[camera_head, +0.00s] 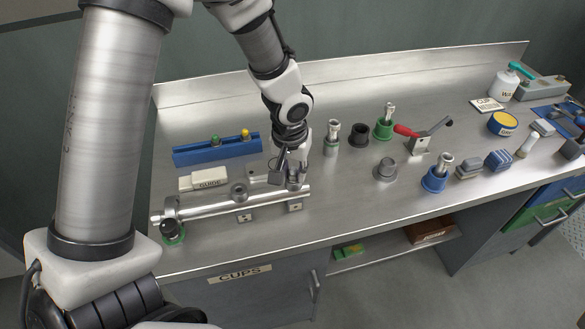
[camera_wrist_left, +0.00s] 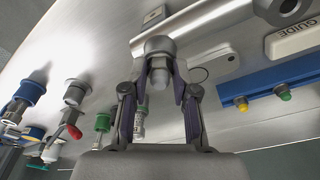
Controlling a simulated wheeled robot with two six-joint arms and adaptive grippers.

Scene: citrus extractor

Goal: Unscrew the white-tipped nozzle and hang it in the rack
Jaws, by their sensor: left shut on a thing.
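My left gripper (camera_head: 288,178) is at the right end of a horizontal metal tube (camera_head: 215,203) on the bench. In the left wrist view its two fingers (camera_wrist_left: 160,92) close from both sides around the white-tipped nozzle (camera_wrist_left: 158,76), whose pale tip points toward the palm. The nozzle sits against the round metal end piece (camera_wrist_left: 160,45); whether its thread is still engaged cannot be told. In the head view the gripper mostly hides the nozzle. The blue rack (camera_head: 190,155) stands behind the tube and holds a yellow-tipped and a green-tipped piece. My right gripper is not in view.
A white GUIDE block (camera_head: 205,181) lies between tube and rack. The bench's front strip is clear.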

